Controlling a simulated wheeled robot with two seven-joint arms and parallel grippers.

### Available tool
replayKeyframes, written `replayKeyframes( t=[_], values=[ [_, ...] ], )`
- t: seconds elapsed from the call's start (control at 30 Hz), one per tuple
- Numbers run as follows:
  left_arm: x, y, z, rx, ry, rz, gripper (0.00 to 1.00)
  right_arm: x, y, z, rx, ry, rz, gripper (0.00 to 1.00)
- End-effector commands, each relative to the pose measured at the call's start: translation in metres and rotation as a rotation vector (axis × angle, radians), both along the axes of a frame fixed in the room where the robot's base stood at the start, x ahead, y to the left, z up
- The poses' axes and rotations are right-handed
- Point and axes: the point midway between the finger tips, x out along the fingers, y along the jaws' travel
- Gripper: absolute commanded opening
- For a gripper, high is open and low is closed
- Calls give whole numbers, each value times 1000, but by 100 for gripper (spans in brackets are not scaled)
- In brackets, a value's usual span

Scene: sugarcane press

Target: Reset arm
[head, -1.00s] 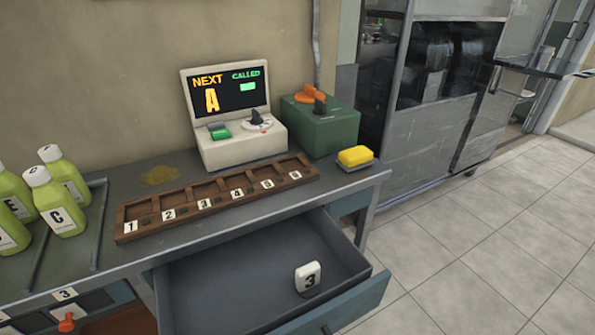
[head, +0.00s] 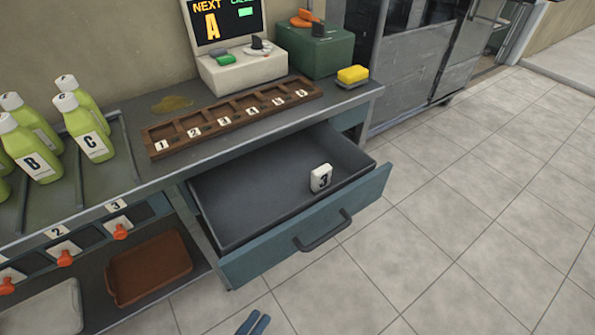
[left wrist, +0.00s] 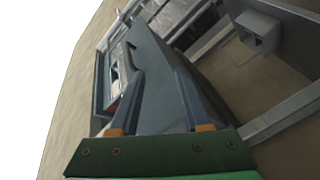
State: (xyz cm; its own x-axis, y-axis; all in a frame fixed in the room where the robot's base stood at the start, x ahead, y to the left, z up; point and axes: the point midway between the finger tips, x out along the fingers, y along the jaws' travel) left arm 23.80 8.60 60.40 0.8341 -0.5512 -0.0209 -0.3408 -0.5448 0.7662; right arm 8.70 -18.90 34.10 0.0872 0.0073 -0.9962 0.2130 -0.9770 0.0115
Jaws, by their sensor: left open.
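My right gripper is not in view. The teal-fronted drawer (head: 310,230) stands pulled open, and a white block marked 3 (head: 321,178) stands inside it toward the right.
The counter holds a wooden numbered rack (head: 228,118), a display machine (head: 238,70), a green box (head: 318,50), a yellow sponge (head: 352,75) and several green bottles (head: 88,133). An orange-brown tray (head: 150,268) sits on the lower shelf. The tiled floor (head: 480,200) at right is clear.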

Motion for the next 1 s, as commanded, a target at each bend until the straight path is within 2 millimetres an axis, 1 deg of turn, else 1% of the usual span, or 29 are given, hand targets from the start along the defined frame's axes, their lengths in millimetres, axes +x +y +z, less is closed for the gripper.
replayKeyframes(
  t=[0.17,0.2,0.27,0.3,0.37,0.4,0.43,0.47,0.5,0.57,0.6,0.63,0.67,0.7,0.73,0.77,0.8,0.83,0.9,1.0],
  values=[
    [6,16,-49,204,93,49,47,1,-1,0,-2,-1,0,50],
    [6,21,-64,268,124,58,47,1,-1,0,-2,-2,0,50],
    [5,31,-88,367,178,71,47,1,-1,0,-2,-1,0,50],
    [3,37,-104,436,218,75,47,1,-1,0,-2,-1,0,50],
    [-3,48,-129,541,286,74,47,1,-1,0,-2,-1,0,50],
    [-9,56,-146,613,337,69,47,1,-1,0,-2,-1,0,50],
    [-14,62,-158,667,377,61,47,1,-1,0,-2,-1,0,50],
    [-20,68,-171,722,421,51,47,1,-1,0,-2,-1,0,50],
    [-31,75,-187,794,485,30,47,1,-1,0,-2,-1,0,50],
    [-51,86,-211,897,587,-16,47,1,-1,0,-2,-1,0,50],
    [-66,91,-224,962,658,-57,47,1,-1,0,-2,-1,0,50],
    [-79,95,-234,1007,713,-96,47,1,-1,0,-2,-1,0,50],
    [-94,98,-242,1047,770,-138,47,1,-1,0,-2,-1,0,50],
    [-113,100,-251,1096,845,-204,47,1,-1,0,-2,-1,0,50],
    [-129,101,-257,1128,900,-259,47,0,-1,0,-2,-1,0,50],
    [-145,101,-261,1153,955,-319,47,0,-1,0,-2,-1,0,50],
    [-154,101,-239,1169,984,-356,47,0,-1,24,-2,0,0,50],
    [-153,102,-218,1168,978,-351,47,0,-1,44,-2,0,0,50],
    [-152,102,-188,1169,974,-350,47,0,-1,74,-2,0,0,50],
    [-152,102,-150,1168,973,-348,47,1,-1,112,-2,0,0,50]
  ],
)
